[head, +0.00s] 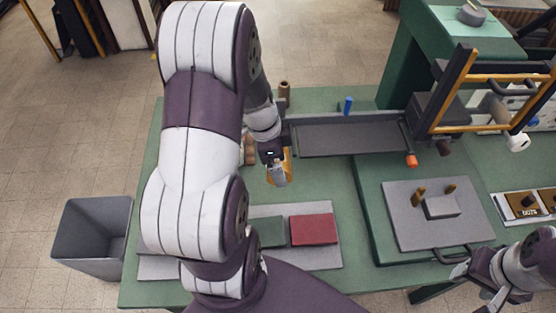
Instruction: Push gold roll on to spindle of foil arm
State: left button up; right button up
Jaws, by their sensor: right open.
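My left arm crosses the view. Its gripper (277,172) is over the table's left part, next to a gold-coloured piece (288,158) that may be the gold roll. Whether the fingers hold it cannot be told. A dark frame with gold-coloured bars (491,78), probably the foil arm, stands on the green press at the upper right. I cannot tell which part is the spindle. My right gripper (470,278) is open and empty at the lower right.
Brown (285,90) and pinkish (248,152) rolls stand near my left arm. A dark tray (350,140) has blue and orange knobs. Red (313,229) and green covers lie on a grey board. A plate with a grey block (441,207) is at right, a bin (93,235) at left.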

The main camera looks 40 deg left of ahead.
dwell(0.5)
jog(key=shift+f, duration=0.25)
dwell(0.6)
jog(key=shift+f+b, duration=0.35)
jog(key=shift+b, duration=0.25)
dwell(0.7)
jog(key=shift+f, duration=0.2)
dwell(0.6)
jog(key=shift+f+b, duration=0.25)
jog(key=shift+b, duration=0.2)
dwell(0.8)
jog(key=shift+f, duration=0.2)
dwell(0.6)
jog(key=shift+f+b, duration=0.25)
jog(key=shift+b, duration=0.15)
dwell(0.8)
dwell(0.5)
